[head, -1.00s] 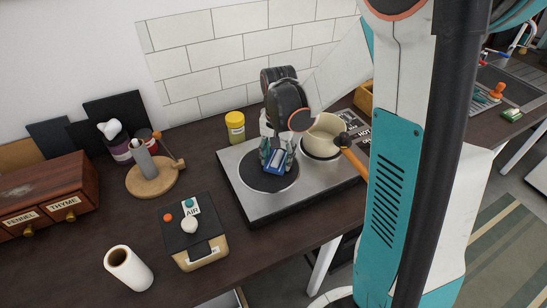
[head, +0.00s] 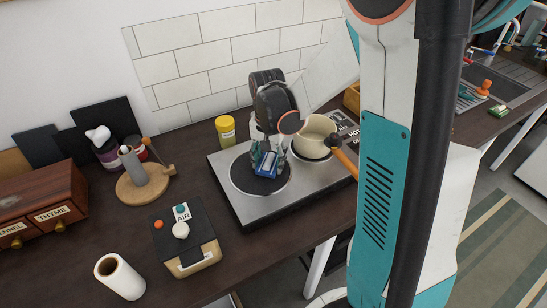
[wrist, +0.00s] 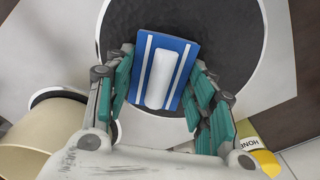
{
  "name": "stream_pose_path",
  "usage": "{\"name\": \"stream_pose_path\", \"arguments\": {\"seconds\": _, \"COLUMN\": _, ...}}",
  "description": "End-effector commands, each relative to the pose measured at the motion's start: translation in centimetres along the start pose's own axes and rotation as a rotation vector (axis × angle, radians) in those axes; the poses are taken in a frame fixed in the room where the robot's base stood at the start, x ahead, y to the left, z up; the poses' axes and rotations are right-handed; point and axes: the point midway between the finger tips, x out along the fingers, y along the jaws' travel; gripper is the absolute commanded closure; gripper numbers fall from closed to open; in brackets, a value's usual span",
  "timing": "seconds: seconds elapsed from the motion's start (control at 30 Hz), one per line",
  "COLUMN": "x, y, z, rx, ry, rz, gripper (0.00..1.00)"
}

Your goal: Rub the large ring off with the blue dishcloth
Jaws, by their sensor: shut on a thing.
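The large ring (head: 246,182) is a dark round disc on the left part of the steel hob; it also shows in the wrist view (wrist: 232,30). The blue dishcloth (head: 266,164) has white stripes and looks like a folded pad. In the wrist view the dishcloth (wrist: 186,62) lies over the ring's middle, between my teal fingers. My gripper (head: 266,152) points down over the ring and is shut on the dishcloth. Whether the cloth touches the ring is hard to tell. The fingers hide part of the ring.
A cream pan (head: 312,138) with a wooden handle (head: 344,161) stands right of the ring. A yellow-lidded jar (head: 225,130) stands behind the hob. A black-topped box (head: 186,238), a paper roll (head: 120,276) and a wooden stand (head: 146,188) are to the left.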

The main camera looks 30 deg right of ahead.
Motion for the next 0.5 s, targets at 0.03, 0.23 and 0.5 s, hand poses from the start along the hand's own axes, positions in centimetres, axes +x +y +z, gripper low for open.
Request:
{"name": "stream_pose_path", "arguments": {"seconds": 0.03, "x": 0.2, "y": -0.2, "z": 0.3, "rx": -0.003, "ry": -0.004, "rz": -0.004, "gripper": 0.81}}
{"name": "stream_pose_path", "arguments": {"seconds": 0.23, "x": 0.1, "y": -1.0, "z": 1.1, "rx": -0.005, "ry": -0.004, "rz": -0.004, "gripper": 0.82}}
{"name": "stream_pose_path", "arguments": {"seconds": 0.5, "x": 0.0, "y": -2.0, "z": 2.1, "rx": -0.003, "ry": -0.004, "rz": -0.004, "gripper": 0.82}}
